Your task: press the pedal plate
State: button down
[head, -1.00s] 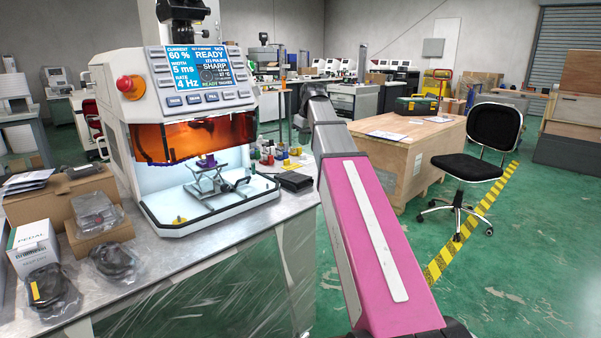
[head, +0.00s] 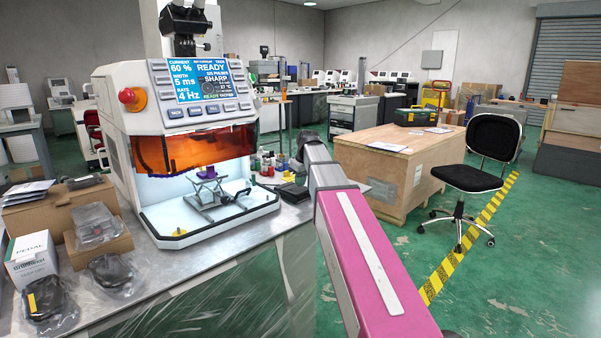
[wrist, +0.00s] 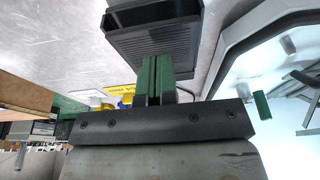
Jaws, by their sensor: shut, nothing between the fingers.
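The black pedal with its ribbed plate (wrist: 165,42) fills the top middle of the wrist view, lying on the grey metal bench top. In the head view the pedal (head: 293,192) is a small dark block right of the machine, partly hidden by my arm. My gripper (wrist: 156,68) shows in the wrist view as two green fingers side by side, shut and empty. Their tips overlap the pedal's near edge in the picture; I cannot tell whether they touch it. In the head view the gripper is hidden.
The white machine (head: 190,110) with an orange shield stands left of the pedal. Small coloured bottles (head: 268,163) stand behind the pedal. Bagged parts and a pedal box (head: 33,262) fill the bench's left end. A wooden crate (head: 400,165) and black chair (head: 478,165) stand right.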

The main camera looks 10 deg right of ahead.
aim_at(301, 190)
jog(key=shift+f, duration=0.65)
jog(key=shift+s, duration=0.1)
jog(key=shift+s+d+f+t+y, duration=0.2)
jog(key=shift+s+f+t+y, duration=0.1)
jog(key=shift+f+t, duration=0.15)
jog(key=shift+f, duration=0.45)
jog(key=shift+r, duration=0.4)
notch_tip(301, 190, up, 4)
jog(key=shift+d+f, duration=0.1)
jog(key=v, duration=0.9)
jog(key=shift+s+d, duration=0.25)
jog(key=shift+s, duration=0.2)
